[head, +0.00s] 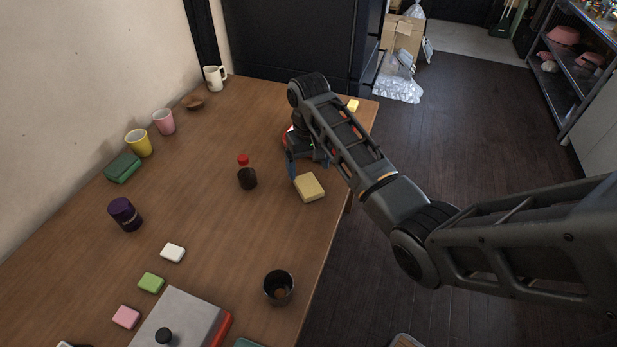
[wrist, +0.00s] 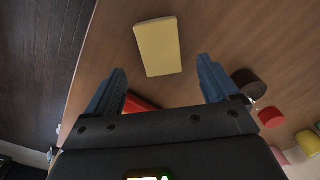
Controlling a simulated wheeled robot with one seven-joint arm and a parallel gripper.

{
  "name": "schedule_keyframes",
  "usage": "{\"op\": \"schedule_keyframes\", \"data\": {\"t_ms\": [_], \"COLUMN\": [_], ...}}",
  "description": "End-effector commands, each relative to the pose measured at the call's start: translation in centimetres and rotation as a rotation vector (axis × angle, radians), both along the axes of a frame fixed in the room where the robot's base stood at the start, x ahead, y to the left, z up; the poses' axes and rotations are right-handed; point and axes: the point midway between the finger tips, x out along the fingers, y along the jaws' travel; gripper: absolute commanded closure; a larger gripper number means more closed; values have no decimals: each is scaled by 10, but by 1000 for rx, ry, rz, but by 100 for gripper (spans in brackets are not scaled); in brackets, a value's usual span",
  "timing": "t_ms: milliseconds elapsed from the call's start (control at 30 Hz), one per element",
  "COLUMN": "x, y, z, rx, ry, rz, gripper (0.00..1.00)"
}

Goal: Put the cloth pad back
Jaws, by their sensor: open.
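A pale yellow rectangular pad (head: 309,187), which looks like the cloth pad, lies flat on the wooden table near its right edge. It also shows in the wrist view (wrist: 159,46), ahead of the fingers and roughly between their lines. My gripper (head: 308,166) is just beyond the pad in the head view, pointing down at the table. Its two blue fingers stand apart with nothing between them in the wrist view (wrist: 161,68). I cannot tell whether a fingertip touches the pad.
A red object (wrist: 139,103) is partly hidden by my gripper. A smaller yellow block (head: 352,105) lies at the far corner. A dark cup (head: 279,288) stands nearer. Cups and a green block (head: 122,167) line the wall.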

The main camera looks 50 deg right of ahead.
Motion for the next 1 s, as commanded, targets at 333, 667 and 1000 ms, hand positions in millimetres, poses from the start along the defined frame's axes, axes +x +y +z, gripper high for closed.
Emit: {"op": "schedule_keyframes", "data": {"t_ms": [333, 667, 1000], "x": [1, 0, 0], "y": [0, 0, 0], "z": [51, 56, 56], "rx": [-1, 0, 0], "ry": [-2, 1, 0], "rz": [1, 0, 0], "gripper": [12, 12, 12]}}
